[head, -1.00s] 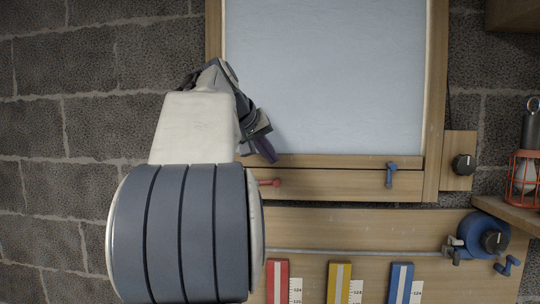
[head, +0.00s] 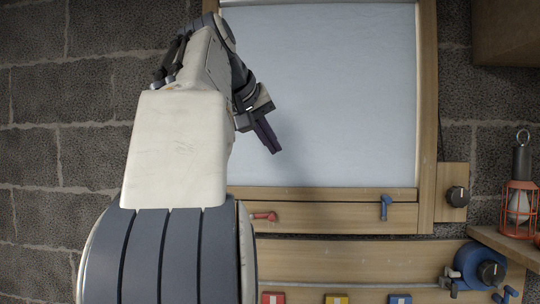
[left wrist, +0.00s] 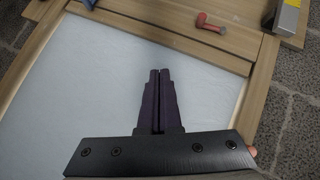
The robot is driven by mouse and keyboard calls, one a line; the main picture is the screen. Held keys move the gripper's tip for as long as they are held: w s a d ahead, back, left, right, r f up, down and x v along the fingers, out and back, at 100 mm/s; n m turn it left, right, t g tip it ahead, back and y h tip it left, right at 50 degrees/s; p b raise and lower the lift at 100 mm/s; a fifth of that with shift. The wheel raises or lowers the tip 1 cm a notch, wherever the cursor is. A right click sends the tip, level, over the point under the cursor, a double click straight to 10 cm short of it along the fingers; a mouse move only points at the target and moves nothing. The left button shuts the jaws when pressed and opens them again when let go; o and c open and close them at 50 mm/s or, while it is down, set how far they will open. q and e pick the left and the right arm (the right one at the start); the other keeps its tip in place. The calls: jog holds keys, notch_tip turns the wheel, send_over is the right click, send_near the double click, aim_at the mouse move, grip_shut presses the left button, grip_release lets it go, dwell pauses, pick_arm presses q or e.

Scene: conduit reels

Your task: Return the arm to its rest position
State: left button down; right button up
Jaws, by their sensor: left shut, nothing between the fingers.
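My left arm rises from the bottom left of the head view. Its gripper (head: 268,138) hangs in front of the pale panel (head: 335,90), to the panel's left side, and points down and to the right. The dark fingers are closed together with nothing between them. In the left wrist view the gripper (left wrist: 160,72) shows its two fingers side by side, with the pale panel (left wrist: 70,100) behind them. The fingertips look apart from the panel and from the wooden frame. My right gripper is not in view.
A black knob (head: 458,196) and a blue reel (head: 480,266) are at the right. A caged orange lamp (head: 518,208) stands on a shelf. Red, yellow and blue blocks line the bottom.

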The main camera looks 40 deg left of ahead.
pick_arm(q)
jog(key=shift+s+r, duration=0.1)
dwell(0.5)
jog(key=w+d+f+m+g+h+b, duration=0.1)
jog(key=w+d+f+m+h+b, duration=0.2)
jog(key=d+f, duration=0.55)
jog(key=w+d+f+m+g+h+b, duration=0.15)
jog(key=w+d+f+b, duration=0.35)
jog(key=f, duration=0.6)
jog(key=s+d+f+m+g, duration=0.2)
jog(key=d+f, duration=0.4)
jog(key=f, duration=0.2)
jog(key=s+d+f+m+g, duration=0.1)
jog(key=s+d+f+m, duration=0.1)
jog(key=d+f, duration=0.5)
jog(key=s+d+f+m+g+b, duration=0.2)
jog(key=s+d+f+m+b, duration=0.1)
jog(key=s+f, duration=0.7)
jog(key=s+d+f+m+g+y+b, duration=0.1)
jog(key=s+d+f+m, duration=0.4)
jog(key=s+f, duration=0.5)
notch_tip(320, 180, down, 6)
jog(key=m+g+b, duration=0.1)
jog(key=b, duration=0.1)
jog(key=shift+s+d+g+b, duration=0.3)
jog(key=shift+s+g, duration=0.05)
jog(key=shift+f, duration=0.1)
